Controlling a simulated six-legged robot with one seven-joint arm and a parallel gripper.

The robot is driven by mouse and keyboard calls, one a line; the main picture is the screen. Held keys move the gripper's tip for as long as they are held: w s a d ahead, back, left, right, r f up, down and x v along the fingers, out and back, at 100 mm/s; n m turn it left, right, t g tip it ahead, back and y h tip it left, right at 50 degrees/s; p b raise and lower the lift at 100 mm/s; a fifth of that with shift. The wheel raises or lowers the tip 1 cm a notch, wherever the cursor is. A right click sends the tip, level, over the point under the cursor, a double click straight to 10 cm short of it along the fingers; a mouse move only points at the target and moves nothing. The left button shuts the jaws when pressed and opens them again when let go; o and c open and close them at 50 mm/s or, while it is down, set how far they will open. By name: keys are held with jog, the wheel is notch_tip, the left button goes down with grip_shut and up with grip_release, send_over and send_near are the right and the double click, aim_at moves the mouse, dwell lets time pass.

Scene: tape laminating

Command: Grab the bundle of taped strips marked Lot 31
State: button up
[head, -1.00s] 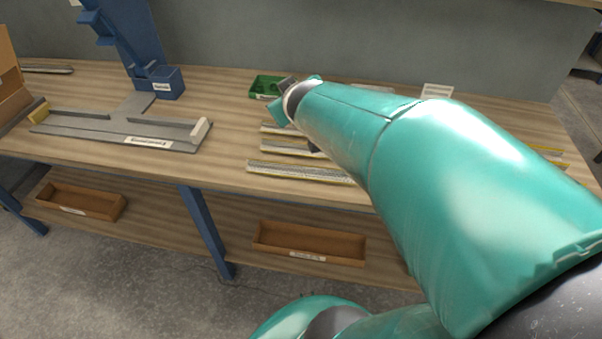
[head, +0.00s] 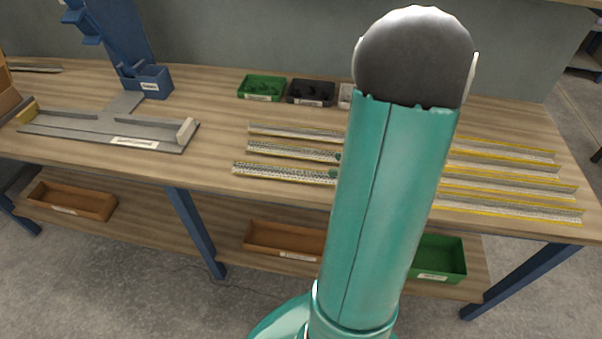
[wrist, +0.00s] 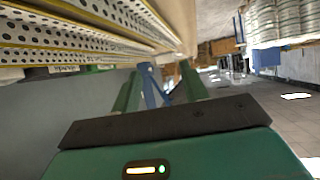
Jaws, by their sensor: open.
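Long perforated strips with yellow edges lie in rows on the table. One group (head: 285,173) shows left of my arm and another (head: 510,207) right of it. My arm hides the stretch between, so I cannot tell if the rows join. I can read no Lot 31 mark on any strip. In the wrist view the strips (wrist: 75,30) fill the upper left, close to my gripper (wrist: 160,88). Its two green fingers are apart with nothing held between them. In the head view, small green bits beside my arm, at the left strips' ends, may be fingertips.
A green bin (head: 262,87), a dark bin (head: 310,92) and a partly hidden pale one stand behind the strips. Below are wooden trays (head: 70,200) (head: 285,240) and a green bin (head: 440,258).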

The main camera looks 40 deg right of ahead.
aim_at(303, 167)
jog(key=x, duration=1.1)
jog(key=shift+w+d+f, duration=0.1)
jog(key=shift+w+d, duration=0.05)
jog(key=shift+d, duration=0.2)
grip_shut()
